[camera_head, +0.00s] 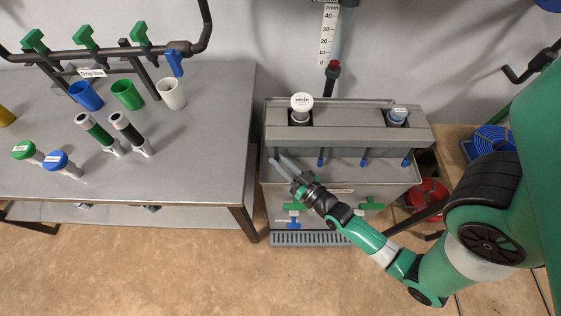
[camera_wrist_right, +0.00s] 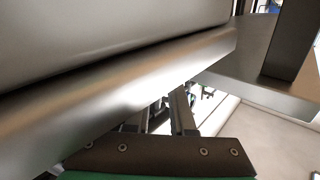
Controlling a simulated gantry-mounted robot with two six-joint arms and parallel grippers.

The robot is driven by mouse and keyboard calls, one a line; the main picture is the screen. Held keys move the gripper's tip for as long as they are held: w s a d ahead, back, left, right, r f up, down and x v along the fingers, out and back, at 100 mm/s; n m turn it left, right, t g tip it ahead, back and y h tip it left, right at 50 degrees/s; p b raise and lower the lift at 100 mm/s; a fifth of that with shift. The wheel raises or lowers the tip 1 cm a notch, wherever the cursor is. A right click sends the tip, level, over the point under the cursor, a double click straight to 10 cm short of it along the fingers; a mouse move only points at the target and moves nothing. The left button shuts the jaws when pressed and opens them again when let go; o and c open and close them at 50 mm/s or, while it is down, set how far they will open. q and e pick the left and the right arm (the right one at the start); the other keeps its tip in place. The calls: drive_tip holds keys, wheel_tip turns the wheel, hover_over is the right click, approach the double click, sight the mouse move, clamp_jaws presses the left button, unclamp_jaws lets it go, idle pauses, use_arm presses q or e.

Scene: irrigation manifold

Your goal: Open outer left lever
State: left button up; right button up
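My left gripper is not in view.
Lower on the unit are green fittings (camera_head: 370,205) and a blue handle (camera_head: 294,221), above a grey floor grate (camera_head: 311,239). A table (camera_head: 212,130) at left carries cups and bottles, below a pipe with green levers (camera_head: 85,37) and a blue one (camera_head: 174,62).

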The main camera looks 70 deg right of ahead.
clamp_jaws()
idle(1.0)
